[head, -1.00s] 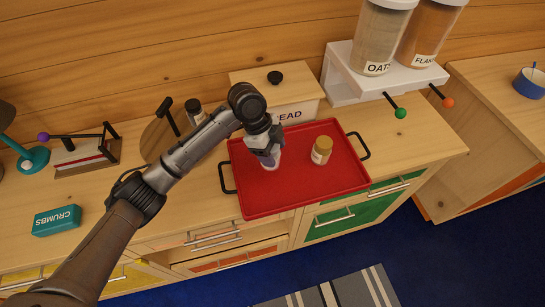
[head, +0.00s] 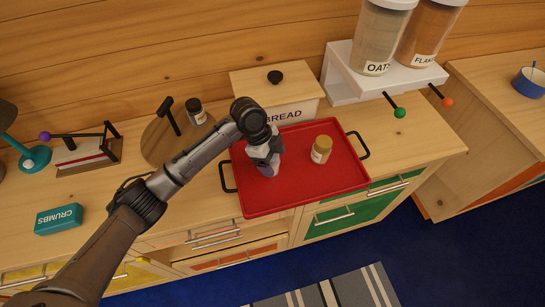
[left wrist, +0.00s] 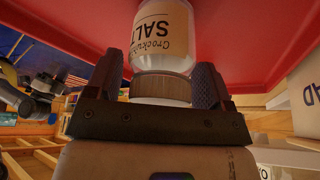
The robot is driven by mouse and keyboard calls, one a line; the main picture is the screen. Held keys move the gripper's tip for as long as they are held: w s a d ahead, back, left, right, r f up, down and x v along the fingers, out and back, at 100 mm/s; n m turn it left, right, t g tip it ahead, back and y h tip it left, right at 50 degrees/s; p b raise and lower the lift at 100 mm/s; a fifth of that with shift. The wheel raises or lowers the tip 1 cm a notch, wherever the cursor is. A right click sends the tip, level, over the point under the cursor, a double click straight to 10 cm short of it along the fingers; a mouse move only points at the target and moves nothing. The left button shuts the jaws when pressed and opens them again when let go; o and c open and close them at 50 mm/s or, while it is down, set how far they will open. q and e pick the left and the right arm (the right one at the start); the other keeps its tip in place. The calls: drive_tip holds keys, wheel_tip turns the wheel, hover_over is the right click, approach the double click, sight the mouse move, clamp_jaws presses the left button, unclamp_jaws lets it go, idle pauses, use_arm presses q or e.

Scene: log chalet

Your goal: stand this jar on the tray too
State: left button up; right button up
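The red tray (head: 300,198) with black handles lies on the wooden counter. My left gripper (head: 265,153) is over the tray's left part, pointing down, and is shut on a jar (head: 267,170).
A bread box (head: 285,100) stands behind the tray. A dark-lidded jar (head: 195,110) is by a round board (head: 160,140) at the left. A white shelf (head: 350,85) with large canisters is behind right.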

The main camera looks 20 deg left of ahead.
use_arm(q)
drive_tip(key=shift+o, duration=0.8)
drive_tip(key=b+v, duration=0.1)
drive_tip(key=v, duration=1.1)
drive_tip(key=shift+r, duration=0.2)
drive_tip(key=shift+d, duration=0.1)
